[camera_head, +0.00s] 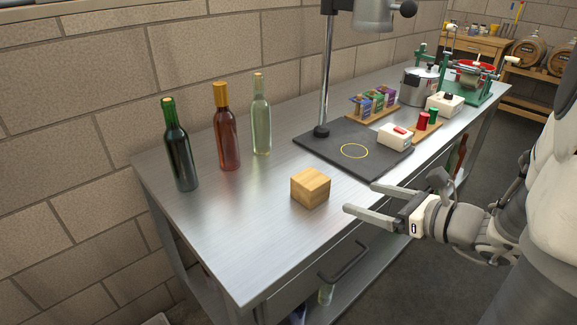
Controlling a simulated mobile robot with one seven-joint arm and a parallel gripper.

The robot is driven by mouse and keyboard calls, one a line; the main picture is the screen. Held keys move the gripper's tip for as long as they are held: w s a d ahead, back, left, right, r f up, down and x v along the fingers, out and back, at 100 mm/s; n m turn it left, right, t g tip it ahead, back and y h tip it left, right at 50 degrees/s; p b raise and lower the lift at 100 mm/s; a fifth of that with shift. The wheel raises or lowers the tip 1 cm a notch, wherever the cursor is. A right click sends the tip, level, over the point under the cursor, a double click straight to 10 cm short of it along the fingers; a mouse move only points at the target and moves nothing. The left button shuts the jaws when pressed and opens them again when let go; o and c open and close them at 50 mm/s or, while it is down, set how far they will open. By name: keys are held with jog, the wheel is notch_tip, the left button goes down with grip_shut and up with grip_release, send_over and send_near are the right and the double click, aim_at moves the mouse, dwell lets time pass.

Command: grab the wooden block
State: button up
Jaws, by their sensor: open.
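The wooden block (310,188) is a light-brown cube on the bare metal tabletop, near the table's front edge. My gripper (359,198) comes in from the right, with its two fingers spread apart and pointing left toward the block. The gripper is open and empty. Its fingertips are to the right of the block and apart from it in the picture. The exact height of the fingers above the table is hard to tell.
Green (179,147), red-brown (226,128) and clear (261,115) bottles stand behind the block to the left. A black stand base (340,140) with a pole and a white box (395,137) lie behind right. The metal tabletop (240,220) left of the block is clear.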

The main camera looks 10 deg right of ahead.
aim_at(311, 181)
jog(key=b+x, duration=0.1)
jog(key=x, duration=0.3)
jog(key=b+x, duration=0.1)
jog(key=x, duration=0.3)
jog(key=b+x, duration=0.1)
jog(key=x, duration=0.3)
jog(key=shift+d+f, duration=0.2)
jog(key=shift+f, duration=0.05)
jog(key=b+x, duration=0.1)
jog(key=x, duration=0.1)
jog(key=b+x, duration=0.1)
jog(key=x, duration=0.1)
jog(key=shift+w+f, duration=0.2)
jog(key=shift+f, duration=0.1)
jog(key=shift+w+a, duration=0.3)
jog(key=shift+w, duration=0.05)
jog(key=c, duration=1.1)
jog(key=shift+c, duration=0.7)
jog(key=shift+r, duration=0.15)
